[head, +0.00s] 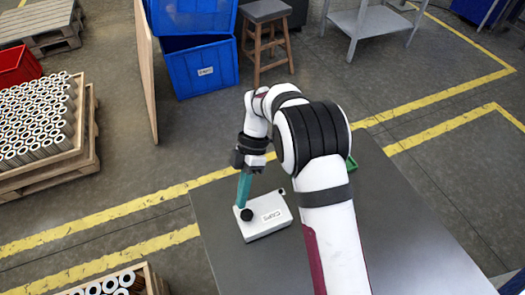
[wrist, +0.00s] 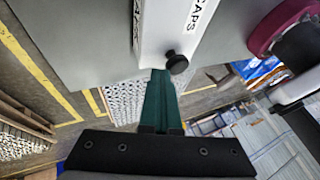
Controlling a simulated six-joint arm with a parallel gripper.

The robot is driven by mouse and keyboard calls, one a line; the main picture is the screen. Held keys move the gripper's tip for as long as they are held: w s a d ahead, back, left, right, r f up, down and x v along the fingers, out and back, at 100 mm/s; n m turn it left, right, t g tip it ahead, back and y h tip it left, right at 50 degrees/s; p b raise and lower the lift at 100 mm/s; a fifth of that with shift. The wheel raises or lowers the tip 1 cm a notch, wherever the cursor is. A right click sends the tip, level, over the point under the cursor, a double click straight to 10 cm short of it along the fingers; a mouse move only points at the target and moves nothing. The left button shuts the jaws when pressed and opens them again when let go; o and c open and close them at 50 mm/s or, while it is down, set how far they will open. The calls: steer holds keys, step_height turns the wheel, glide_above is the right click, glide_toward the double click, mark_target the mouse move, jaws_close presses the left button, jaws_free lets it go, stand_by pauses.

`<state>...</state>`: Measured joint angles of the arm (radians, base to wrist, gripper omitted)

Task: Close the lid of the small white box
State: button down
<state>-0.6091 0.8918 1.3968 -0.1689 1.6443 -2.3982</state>
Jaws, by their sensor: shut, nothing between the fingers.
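The small white box (head: 262,229) stands near the left edge of the dark table, with a "CAPS" label and a black knob (head: 246,214) on it. Its top looks flat, with the lid down over it; I cannot tell whether any thin gap remains. The box also shows at the top of the wrist view (wrist: 168,30), with its knob (wrist: 177,62) close by the fingertips. My gripper (head: 241,205) has teal fingers, shut and empty, pointing down at the box's left end beside the knob. It also shows in the wrist view (wrist: 158,74). Contact is unclear.
The table (head: 410,235) is mostly bare right of my arm. A green object (head: 351,163) is partly hidden behind my arm. A small dark piece (head: 282,191) lies at the box's back corner. Blue bins (head: 205,70), a stool (head: 266,30) and cartridge pallets (head: 38,120) stand off the table.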

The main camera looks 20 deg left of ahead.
stand_by(0.3)
steer(key=w+a+r, duration=0.5)
steer(key=w+r, duration=0.3)
steer(key=r, duration=0.1)
steer(key=d+r+m+t, duration=0.2)
steer(key=d+r+m, duration=0.8)
steer(key=d, duration=0.3)
steer(key=s+d+r+m+t+y, duration=0.1)
steer(key=s+d+r+m+t, duration=0.15)
steer(key=s+d+m, duration=0.7)
steer(key=s+d+f+m+t, duration=0.1)
steer(key=s+d+f+m, duration=0.2)
steer(key=s+m, duration=0.3)
steer(key=s+d+f+m+t+y, duration=0.1)
steer(key=s+d+f+m, duration=0.2)
steer(key=s+m, duration=0.3)
steer(key=shift+s+d+f+m, duration=0.3)
steer(key=shift+f+m, duration=0.25)
steer(key=shift+f, duration=0.15)
